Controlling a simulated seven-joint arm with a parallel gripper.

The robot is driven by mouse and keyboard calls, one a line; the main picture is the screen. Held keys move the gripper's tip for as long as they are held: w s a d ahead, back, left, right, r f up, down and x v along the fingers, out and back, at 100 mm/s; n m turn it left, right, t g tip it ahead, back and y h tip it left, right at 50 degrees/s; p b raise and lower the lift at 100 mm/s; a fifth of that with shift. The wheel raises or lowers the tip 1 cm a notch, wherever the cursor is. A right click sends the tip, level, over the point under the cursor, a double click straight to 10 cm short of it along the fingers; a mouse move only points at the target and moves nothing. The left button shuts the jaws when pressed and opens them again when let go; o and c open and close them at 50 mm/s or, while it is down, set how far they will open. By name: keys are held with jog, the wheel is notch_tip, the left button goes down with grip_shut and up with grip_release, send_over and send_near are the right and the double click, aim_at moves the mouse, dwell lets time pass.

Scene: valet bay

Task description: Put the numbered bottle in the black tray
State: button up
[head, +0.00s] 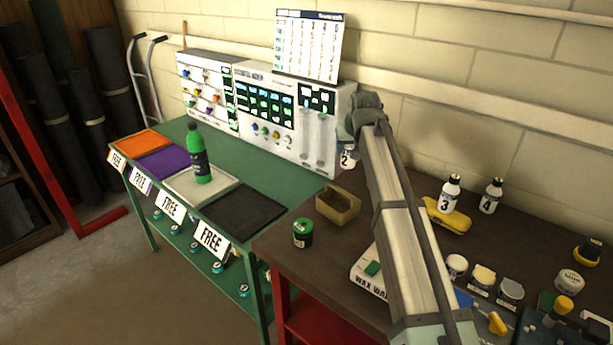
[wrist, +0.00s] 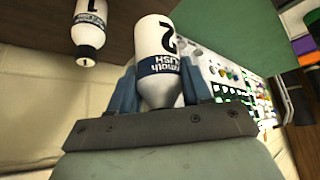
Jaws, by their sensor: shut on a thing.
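A white bottle marked 2 (head: 347,159) is in my gripper (head: 348,150), near the back wall at the far left of the brown bench. In the wrist view the bottle (wrist: 158,60) sits between the blue fingers of my gripper (wrist: 158,85), which are shut on it. Whether it touches the bench is unclear. The black tray (head: 245,213) lies empty on the green table, left of my gripper, with a FREE sign at its front. Bottles marked 3 (head: 448,194) and 4 (head: 491,196) stand at the right; a bottle marked 1 (wrist: 90,25) shows in the wrist view.
A green bottle (head: 199,155) stands on the pale tray (head: 220,193). Purple (head: 160,163) and orange (head: 141,143) trays are empty. A panel unit (head: 270,115) stands behind.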

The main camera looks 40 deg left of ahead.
jog(key=shift+s+a+r, duration=0.1)
jog(key=shift+a+r, duration=0.05)
jog(key=s+a+f+n+g+y, duration=0.15)
jog(key=s+a+f+n, duration=0.3)
jog(key=s+a, duration=0.55)
jog(key=s+a+f+n+g+y, duration=0.1)
jog(key=s+a+f+n+g, duration=0.35)
jog(key=a, duration=0.85)
jog(key=shift+s+a+f+n+g+h, duration=0.15)
jog(key=shift+s+f+n, duration=0.45)
jog(key=shift+f, duration=1.1)
jog(key=shift+s+f+n+g+h, duration=0.2)
jog(key=shift+f+n, duration=0.65)
jog(key=shift+f, duration=0.9)
jog(key=shift+s+a+f+n+g+h, duration=0.15)
jog(key=shift+s+f+n, duration=0.45)
jog(key=shift+f, duration=1.1)
jog(key=shift+w+d+f, duration=0.1)
jog(key=shift+w, duration=0.05)
jog(key=o, duration=1.2)
jog(key=shift+c, duration=0.2)
